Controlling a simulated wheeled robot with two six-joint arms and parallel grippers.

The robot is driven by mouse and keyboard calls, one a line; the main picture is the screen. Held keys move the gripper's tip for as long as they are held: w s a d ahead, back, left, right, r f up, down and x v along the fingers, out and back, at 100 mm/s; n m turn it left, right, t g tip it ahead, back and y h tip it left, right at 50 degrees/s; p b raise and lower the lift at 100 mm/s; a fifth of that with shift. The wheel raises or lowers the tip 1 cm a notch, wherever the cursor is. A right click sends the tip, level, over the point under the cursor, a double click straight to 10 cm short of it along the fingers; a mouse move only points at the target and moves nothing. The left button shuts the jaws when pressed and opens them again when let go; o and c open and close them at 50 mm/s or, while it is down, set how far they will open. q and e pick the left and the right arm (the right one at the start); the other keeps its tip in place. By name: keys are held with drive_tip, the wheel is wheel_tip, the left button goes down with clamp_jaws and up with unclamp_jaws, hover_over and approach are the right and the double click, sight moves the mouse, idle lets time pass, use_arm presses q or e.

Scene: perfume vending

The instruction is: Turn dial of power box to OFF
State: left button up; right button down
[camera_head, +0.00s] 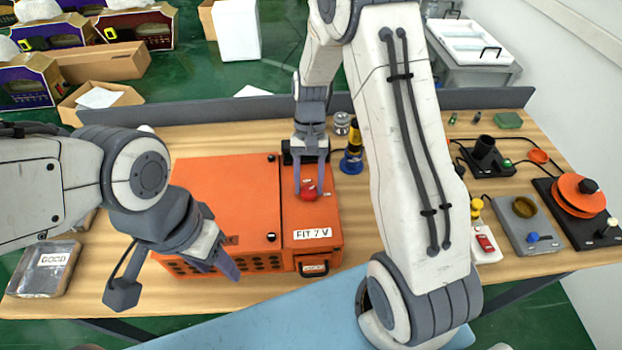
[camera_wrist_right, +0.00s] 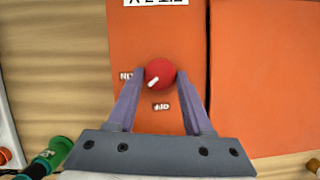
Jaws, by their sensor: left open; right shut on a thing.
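The orange power box (camera_head: 225,195) lies on the wooden table. Its red dial (camera_head: 307,195) sits on the right-hand panel. In the right wrist view the red dial (camera_wrist_right: 160,70) has a white mark pointing to the lower left, between a label at its left (camera_wrist_right: 126,76) and a label below it (camera_wrist_right: 161,106); both labels appear inverted and are hard to read. My right gripper (camera_head: 311,182) points down at the dial, and its fingers (camera_wrist_right: 160,74) are shut on the dial's two sides. My left gripper (camera_head: 222,262) is open and empty over the box's front left part.
A dark blue and yellow bottle (camera_head: 351,160) stands close to the right of the box. A silver pack marked GOOD (camera_head: 45,268) lies at the left. Devices with an orange disc (camera_head: 578,195) and a grey base (camera_head: 525,225) stand at the right. A low grey panel runs along the table's back edge.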

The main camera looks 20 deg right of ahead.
drive_tip(key=n, duration=0.2)
drive_tip(key=n+h, duration=0.1)
drive_tip(key=n, duration=0.1)
drive_tip(key=n+h+p, duration=0.1)
drive_tip(key=shift+a+n, duration=0.25)
drive_tip(key=shift+n, duration=0.15)
drive_tip(key=n+h, duration=0.1)
drive_tip(key=n, duration=0.1)
drive_tip(key=n+h, duration=0.1)
drive_tip(key=n, duration=0.1)
drive_tip(key=shift+s+a+n+p, duration=0.15)
drive_tip(key=shift+n+p, duration=0.15)
drive_tip(key=shift+p, duration=0.05)
drive_tip(key=shift+c, duration=1.5)
unclamp_jaws()
